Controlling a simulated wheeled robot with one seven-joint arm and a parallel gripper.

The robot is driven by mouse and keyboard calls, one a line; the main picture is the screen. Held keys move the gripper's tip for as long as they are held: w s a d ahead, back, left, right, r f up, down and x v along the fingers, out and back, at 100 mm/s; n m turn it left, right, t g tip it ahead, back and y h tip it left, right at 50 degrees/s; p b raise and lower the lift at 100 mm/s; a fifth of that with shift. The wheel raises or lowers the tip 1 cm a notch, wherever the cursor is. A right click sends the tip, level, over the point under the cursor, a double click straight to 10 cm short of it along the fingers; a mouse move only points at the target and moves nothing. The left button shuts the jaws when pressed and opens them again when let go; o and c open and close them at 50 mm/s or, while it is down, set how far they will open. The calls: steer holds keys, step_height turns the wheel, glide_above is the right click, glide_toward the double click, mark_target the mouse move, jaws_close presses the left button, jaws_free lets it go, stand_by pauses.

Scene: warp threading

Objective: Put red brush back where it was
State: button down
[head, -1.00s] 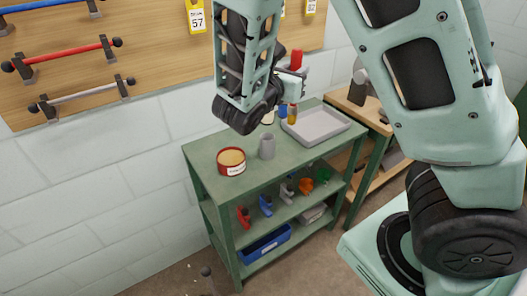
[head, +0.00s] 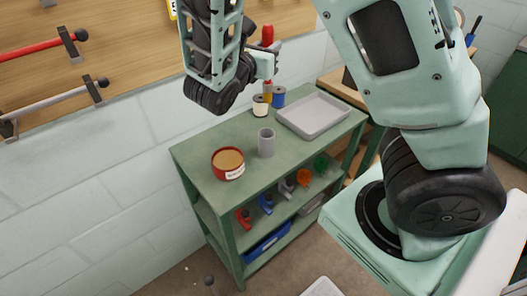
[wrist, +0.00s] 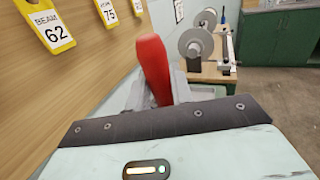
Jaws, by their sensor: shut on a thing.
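My gripper (head: 266,66) is shut on the red brush (head: 267,36), whose red handle stands up above the jaws. A grey open cup (head: 266,142) stands upright on the bench, below the gripper in the picture, and looks empty.
A red tin (head: 228,165) stands left of the cup. A cream spool (head: 260,106), a blue spool (head: 278,97) and a grey tray (head: 312,116) are at the back and right. Lower shelves hold coloured items and a blue bin (head: 268,243). A board with rods hangs on the wall.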

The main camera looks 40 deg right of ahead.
mark_target(266, 84)
step_height(266, 84, down, 9)
steer(key=b, duration=0.8)
steer(key=shift+f+b, duration=0.1)
steer(key=shift+b, duration=0.2)
step_height(266, 84, down, 10)
steer(key=b, duration=0.1)
steer(key=shift+f, duration=0.1)
steer(key=c, duration=1.2)
jaws_free()
steer(key=shift+c, duration=0.2)
